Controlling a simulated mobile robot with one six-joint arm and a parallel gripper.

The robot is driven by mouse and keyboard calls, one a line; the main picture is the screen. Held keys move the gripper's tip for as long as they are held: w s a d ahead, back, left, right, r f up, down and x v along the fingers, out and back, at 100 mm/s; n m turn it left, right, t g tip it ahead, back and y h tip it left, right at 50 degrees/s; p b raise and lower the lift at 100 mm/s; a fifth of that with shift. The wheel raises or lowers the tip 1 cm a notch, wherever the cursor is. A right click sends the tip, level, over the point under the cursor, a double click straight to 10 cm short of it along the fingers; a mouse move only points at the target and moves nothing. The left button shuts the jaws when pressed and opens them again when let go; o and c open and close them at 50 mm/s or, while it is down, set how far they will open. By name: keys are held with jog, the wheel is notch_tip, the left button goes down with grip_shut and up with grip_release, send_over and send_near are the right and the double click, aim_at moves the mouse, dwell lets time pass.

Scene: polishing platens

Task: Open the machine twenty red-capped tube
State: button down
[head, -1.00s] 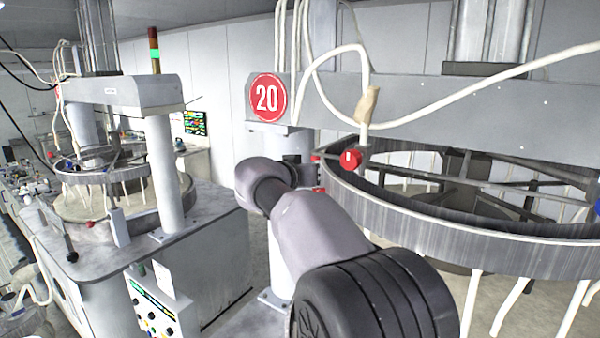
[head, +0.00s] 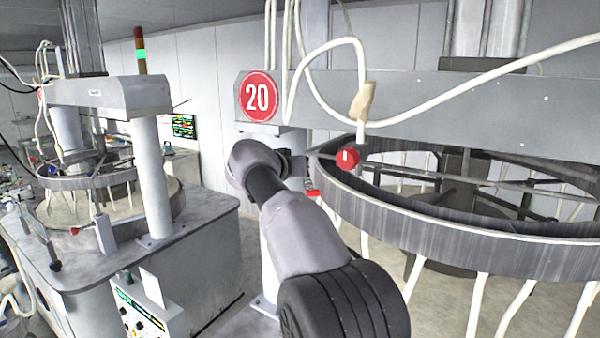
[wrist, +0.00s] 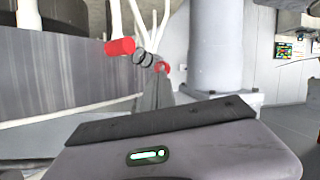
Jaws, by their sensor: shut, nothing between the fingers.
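The machine with the round red "20" sign (head: 257,96) stands in the middle and right of the head view. A red cap (head: 347,158) with a white mark sits below a white tube, at the near rim of the ring. A smaller red piece (head: 313,193) shows just below my gripper (head: 300,166), outside the ring. In the wrist view, a red cylinder (wrist: 120,47) and a red round piece (wrist: 161,67) lie on either side of a dark fitting, just beyond my gripper (wrist: 157,88). My gripper is shut and empty. Contact with the red parts cannot be told.
The large grey ring (head: 450,236) with white tubes hanging below fills the right side. A grey beam (head: 430,100) crosses above it, with a looping white hose (head: 470,98). Another machine (head: 110,95) stands at left. A pale column (wrist: 216,45) stands close by in the wrist view.

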jog(key=shift+w+a+f, duration=0.1)
jog(key=shift+w+f, duration=0.4)
jog(key=shift+f, duration=0.05)
jog(key=shift+w+f, duration=0.1)
dwell(0.3)
